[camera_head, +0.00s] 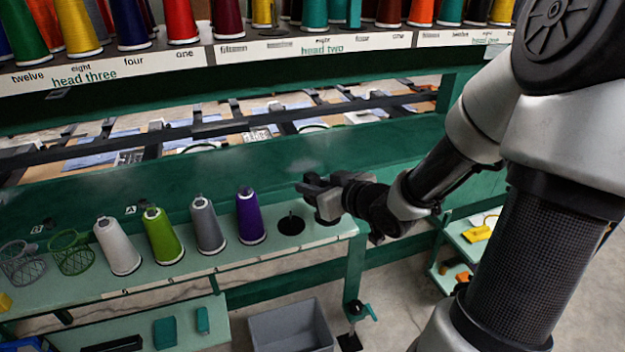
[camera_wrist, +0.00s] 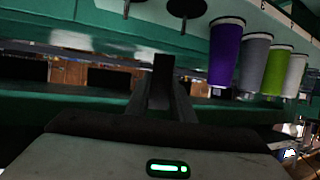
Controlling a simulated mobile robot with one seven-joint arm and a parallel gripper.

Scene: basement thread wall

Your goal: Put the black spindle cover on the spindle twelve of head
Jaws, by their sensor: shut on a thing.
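My gripper (camera_head: 312,186) is level with the lower green ledge, at its right end, just above a dark disc (camera_head: 327,217). In the wrist view my gripper (camera_wrist: 165,85) is shut on a small black piece (camera_wrist: 163,70), which looks like the black spindle cover; its outline blends with the dark fingers. The rack above carries labels for head three (camera_head: 85,78), head two (camera_head: 322,46) and head one (camera_head: 485,42). "Twelve" is printed under head three at the far left and under head one at the right. A dark, low spot without a cone (camera_head: 278,44) shows on the head two rack.
The lower ledge (camera_head: 190,275) holds white (camera_head: 118,247), green (camera_head: 163,237), grey (camera_head: 207,226) and purple (camera_head: 250,217) cones. A bare spindle (camera_head: 291,224) stands beside the purple one. Wire baskets (camera_head: 72,253) are at left. A grey bin (camera_head: 290,328) stands below.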

